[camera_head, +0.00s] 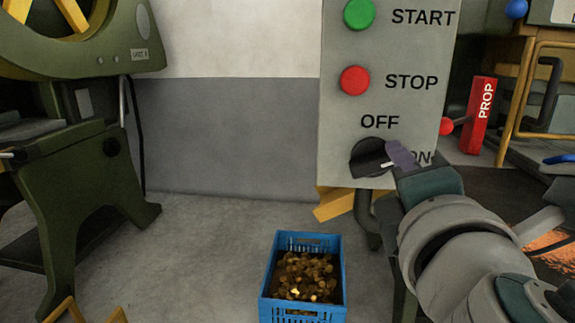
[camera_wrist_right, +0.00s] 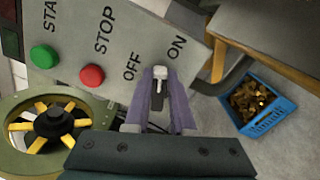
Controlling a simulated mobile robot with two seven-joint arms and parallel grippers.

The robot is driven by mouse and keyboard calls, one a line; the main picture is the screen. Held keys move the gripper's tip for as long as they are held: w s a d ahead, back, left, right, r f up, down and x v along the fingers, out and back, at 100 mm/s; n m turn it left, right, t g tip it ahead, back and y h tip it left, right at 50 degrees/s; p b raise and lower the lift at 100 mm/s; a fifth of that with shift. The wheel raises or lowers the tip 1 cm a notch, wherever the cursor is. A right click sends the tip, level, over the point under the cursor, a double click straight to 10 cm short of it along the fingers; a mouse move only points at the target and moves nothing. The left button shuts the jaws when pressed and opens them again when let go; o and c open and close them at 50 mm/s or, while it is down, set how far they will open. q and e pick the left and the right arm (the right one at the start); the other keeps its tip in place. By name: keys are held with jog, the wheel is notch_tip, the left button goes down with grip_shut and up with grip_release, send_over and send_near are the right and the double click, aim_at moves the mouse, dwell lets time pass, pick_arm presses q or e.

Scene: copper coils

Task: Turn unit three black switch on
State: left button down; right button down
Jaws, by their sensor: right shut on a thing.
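The black switch (camera_head: 368,158) is a round knob with a bar handle, low on a grey control panel (camera_head: 345,115). OFF is printed above it and ON to its right. The handle's pale tip points right, towards ON. My right gripper (camera_head: 400,156) comes in from the lower right, its purple fingers at the handle and partly covering the ON label. In the right wrist view the two fingers (camera_wrist_right: 161,84) stand on either side of the handle (camera_wrist_right: 157,101) and are shut on it. My left gripper is in neither view.
Green START (camera_head: 359,13) and red STOP (camera_head: 355,80) buttons sit above the switch. A blue crate (camera_head: 264,297) of copper-coloured pieces stands on the floor below. The floor between machine and crate is clear.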

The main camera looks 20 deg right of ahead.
jog(key=m+b, duration=0.1)
jog(key=m, duration=0.1)
jog(key=f+m+b, duration=0.1)
jog(key=m, duration=0.1)
jog(key=shift+d, duration=0.1)
jog(key=shift+m, duration=0.3)
dwell(0.4)
jog(key=c, duration=0.8)
grip_release()
jog(key=shift+o, duration=0.2)
jog(key=b+v, duration=0.1)
jog(key=v, duration=0.9)
